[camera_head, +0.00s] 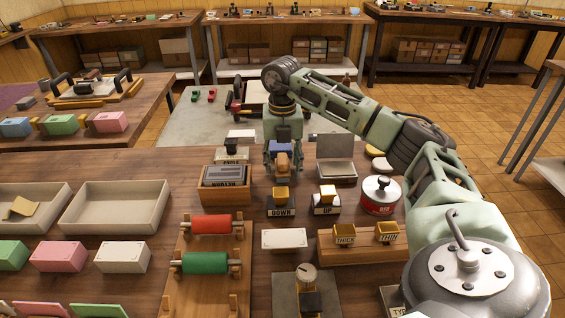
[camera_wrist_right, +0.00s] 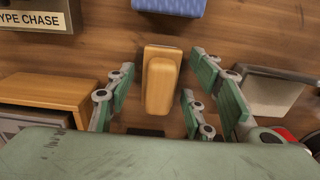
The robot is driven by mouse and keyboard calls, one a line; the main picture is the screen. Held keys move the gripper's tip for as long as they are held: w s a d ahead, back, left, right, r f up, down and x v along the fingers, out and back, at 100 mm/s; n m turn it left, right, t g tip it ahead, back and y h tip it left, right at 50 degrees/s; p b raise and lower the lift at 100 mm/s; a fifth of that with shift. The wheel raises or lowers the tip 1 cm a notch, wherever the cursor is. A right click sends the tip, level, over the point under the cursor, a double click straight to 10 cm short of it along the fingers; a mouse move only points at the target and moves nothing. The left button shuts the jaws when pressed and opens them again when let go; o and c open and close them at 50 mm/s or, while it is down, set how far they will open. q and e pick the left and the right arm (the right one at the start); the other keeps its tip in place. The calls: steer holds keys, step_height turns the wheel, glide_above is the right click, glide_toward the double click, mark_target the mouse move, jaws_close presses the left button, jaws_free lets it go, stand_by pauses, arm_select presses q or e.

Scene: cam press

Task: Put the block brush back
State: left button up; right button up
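The block brush seems to be the light wooden block (camera_wrist_right: 160,80) on the dark table in the right wrist view. In that view my right gripper (camera_wrist_right: 160,92) reaches around it, with fingers on its left and right and a visible gap on each side. In the head view my right gripper (camera_head: 283,170) points down at the table behind the DOWN stand, with a small brown part (camera_head: 283,160) of a block showing between its fingers. The underside of the block is hidden. My left gripper is out of view.
A wooden tray (camera_head: 226,196) stands left of the gripper and an open grey box (camera_head: 337,168) right of it. The DOWN stand (camera_head: 281,208) and UP stand (camera_head: 325,207) are in front. A red tin (camera_head: 380,205) stands at right. In the right wrist view a blue box (camera_wrist_right: 170,6) lies beyond the block.

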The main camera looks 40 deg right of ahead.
mark_target(282, 158)
step_height(282, 158, up, 12)
steer(key=shift+f+p, duration=0.25)
steer(key=shift+p, duration=0.25)
steer(key=shift+r, duration=0.45)
